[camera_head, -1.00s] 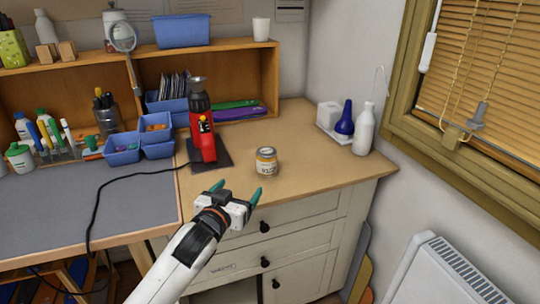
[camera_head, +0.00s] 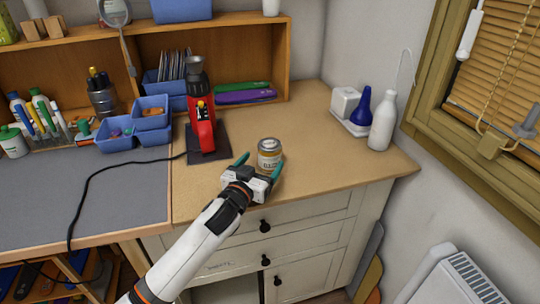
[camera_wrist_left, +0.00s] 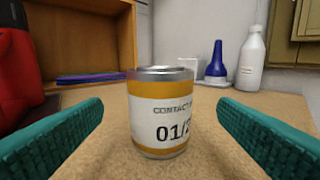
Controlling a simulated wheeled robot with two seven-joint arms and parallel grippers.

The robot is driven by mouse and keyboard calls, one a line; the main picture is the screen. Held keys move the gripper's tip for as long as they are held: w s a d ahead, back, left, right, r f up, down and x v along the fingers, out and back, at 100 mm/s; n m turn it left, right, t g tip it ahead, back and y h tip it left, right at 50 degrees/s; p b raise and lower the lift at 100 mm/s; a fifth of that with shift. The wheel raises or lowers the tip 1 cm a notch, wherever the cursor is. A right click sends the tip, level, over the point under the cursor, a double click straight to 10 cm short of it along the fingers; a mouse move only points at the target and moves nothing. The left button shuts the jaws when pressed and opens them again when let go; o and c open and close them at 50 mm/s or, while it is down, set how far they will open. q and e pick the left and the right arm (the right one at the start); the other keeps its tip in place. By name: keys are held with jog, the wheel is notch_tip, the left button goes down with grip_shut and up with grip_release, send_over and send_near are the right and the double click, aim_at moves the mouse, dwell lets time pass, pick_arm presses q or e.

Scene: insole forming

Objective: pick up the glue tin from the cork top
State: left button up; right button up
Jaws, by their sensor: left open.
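The glue tin (camera_head: 269,155) stands upright on the cork top (camera_head: 320,140), near its front edge. It has a metal lid, yellow bands and a white label reading "CONTACT" in the left wrist view (camera_wrist_left: 160,112). My left gripper (camera_head: 259,166) is open, with its teal fingers at the tin's near side. In the left wrist view the fingers (camera_wrist_left: 160,140) stand apart to the left and right of the tin, with gaps on both sides; neither touches it. My right gripper is in neither view.
A red heat tool (camera_head: 201,125) stands on a dark pad left of the tin. A white bottle (camera_head: 383,122) and a blue bottle (camera_head: 361,108) are at the right by the wall. Blue bins (camera_head: 117,136) sit further left. Cork around the tin is clear.

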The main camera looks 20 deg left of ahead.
aim_at(270, 152)
pick_arm(q)
jog(key=w, duration=0.6)
jog(key=shift+d, duration=0.35)
jog(key=shift+c, duration=0.3)
jog(key=c, duration=1.1)
